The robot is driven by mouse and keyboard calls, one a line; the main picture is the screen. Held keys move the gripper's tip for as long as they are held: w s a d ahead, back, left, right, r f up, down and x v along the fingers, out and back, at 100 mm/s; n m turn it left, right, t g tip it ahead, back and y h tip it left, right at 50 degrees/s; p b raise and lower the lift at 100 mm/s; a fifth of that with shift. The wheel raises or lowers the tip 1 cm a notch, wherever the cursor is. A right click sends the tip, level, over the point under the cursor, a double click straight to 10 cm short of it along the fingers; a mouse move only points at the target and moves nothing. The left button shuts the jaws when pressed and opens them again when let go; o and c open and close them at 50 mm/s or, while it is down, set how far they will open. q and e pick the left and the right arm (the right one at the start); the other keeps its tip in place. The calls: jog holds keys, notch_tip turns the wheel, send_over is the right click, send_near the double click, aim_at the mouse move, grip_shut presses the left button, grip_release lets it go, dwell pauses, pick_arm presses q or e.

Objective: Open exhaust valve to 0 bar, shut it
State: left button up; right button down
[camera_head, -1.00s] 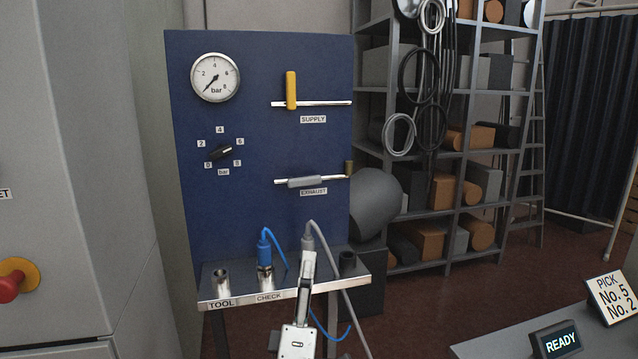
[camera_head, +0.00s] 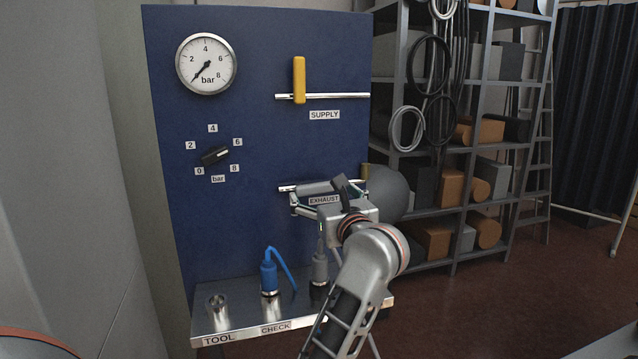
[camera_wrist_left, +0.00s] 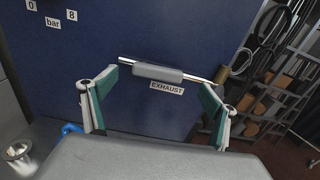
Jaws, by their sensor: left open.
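The exhaust valve's grey handle (camera_head: 318,188) lies along its pipe on the blue panel, above the EXHAUST label (camera_head: 323,200). In the left wrist view the handle (camera_wrist_left: 157,73) is ahead, between the finger lines. My left gripper (camera_head: 318,203) is open and empty in front of the handle; its fingers (camera_wrist_left: 158,88) straddle the label and handle in the wrist view. I cannot tell whether they touch. The pressure gauge (camera_head: 206,64) has its needle pointing lower left, below 2, near the scale's start. My right gripper is not in view.
The yellow supply handle (camera_head: 299,80) stands across its pipe. A black selector knob (camera_head: 215,155) is at left. Below, a steel shelf (camera_head: 240,325) bears a blue plug (camera_head: 268,275) and a grey plug (camera_head: 320,268). Storage racks (camera_head: 462,180) stand at right.

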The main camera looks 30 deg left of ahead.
aim_at(316, 186)
pick_arm(q)
jog(key=x, duration=0.7)
jog(key=shift+a+p, duration=0.25)
jog(key=shift+p, duration=0.05)
jog(key=c, duration=1.6)
